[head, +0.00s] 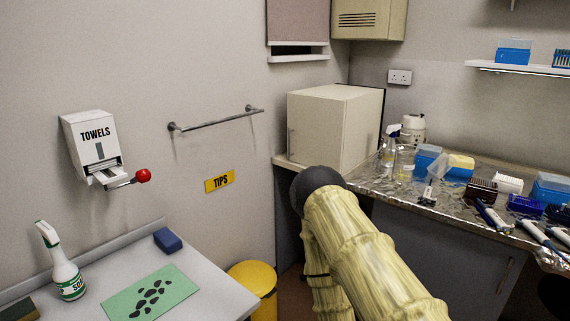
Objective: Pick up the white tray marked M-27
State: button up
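No tray with a readable M-27 mark shows in the head view. A small white rack or tray (508,184) stands on the cluttered bench at the right, between a dark red rack and blue boxes. It is too small to read any mark on it. My gripper is not in view. Only my arm's pale yellow links show, in the lower middle, in front of the bench's left end, and they hide part of it.
The marbled bench (415,199) holds bottles, racks, blue boxes and pipettes, with a cream cabinet (330,132) at its left end. At the left, a pale table (110,272) bears a spray bottle (65,275), green mat (120,300) and blue block (168,240). A yellow bin (255,279) stands between.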

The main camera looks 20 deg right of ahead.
aim_at(499, 177)
jog(key=z, duration=0.8)
jog(key=i, duration=1.2)
jog(key=z, duration=0.7)
